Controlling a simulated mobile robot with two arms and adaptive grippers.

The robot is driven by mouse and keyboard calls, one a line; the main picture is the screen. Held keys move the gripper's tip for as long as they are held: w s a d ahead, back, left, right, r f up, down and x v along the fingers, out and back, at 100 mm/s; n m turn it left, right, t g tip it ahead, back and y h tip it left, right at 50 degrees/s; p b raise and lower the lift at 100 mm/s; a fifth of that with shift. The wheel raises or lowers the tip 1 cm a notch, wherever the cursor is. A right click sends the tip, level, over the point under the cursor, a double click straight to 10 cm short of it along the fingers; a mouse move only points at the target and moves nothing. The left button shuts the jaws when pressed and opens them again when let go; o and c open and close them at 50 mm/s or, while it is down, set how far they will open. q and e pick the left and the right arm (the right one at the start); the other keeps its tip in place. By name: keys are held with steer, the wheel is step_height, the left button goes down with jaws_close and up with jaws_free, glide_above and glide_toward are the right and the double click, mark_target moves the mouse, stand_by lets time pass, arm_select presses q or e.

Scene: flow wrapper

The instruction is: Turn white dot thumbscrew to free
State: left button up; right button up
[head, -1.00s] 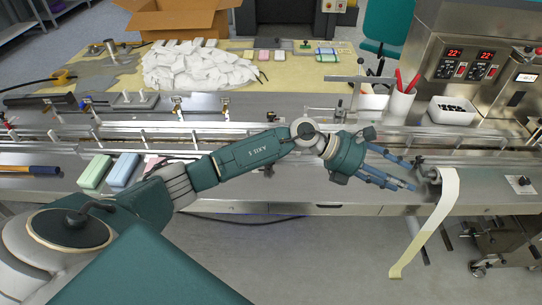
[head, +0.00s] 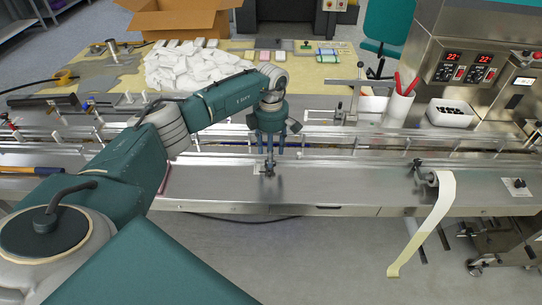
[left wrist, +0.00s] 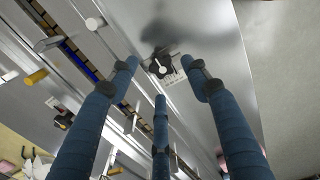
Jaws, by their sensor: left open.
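A black knob with a white pointer mark (left wrist: 160,66) sits on a small pale plate on the steel deck in the left wrist view. In the head view a dark knob (head: 269,171) stands on the deck just under my left gripper (head: 268,148). My left gripper is open and empty, pointing down with its blue fingers spread. In the left wrist view its fingertips (left wrist: 160,76) frame the knob, apparently without touching it. Another small dark knob with a light mark (left wrist: 63,120) shows at left. I cannot tell which one is the white dot thumbscrew. My right gripper is not in view.
Conveyor rails (head: 350,140) run behind the gripper. A film roll with a hanging strip (head: 436,212) and another black knob on a plate (head: 519,184) are at right. The front deck (head: 345,180) between is clear.

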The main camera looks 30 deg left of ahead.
arm_select(q)
steer(key=shift+d+f+p, duration=0.1)
steer(key=shift+f+p, duration=0.2)
steer(key=shift+f, duration=1.55)
steer(key=c, duration=1.1)
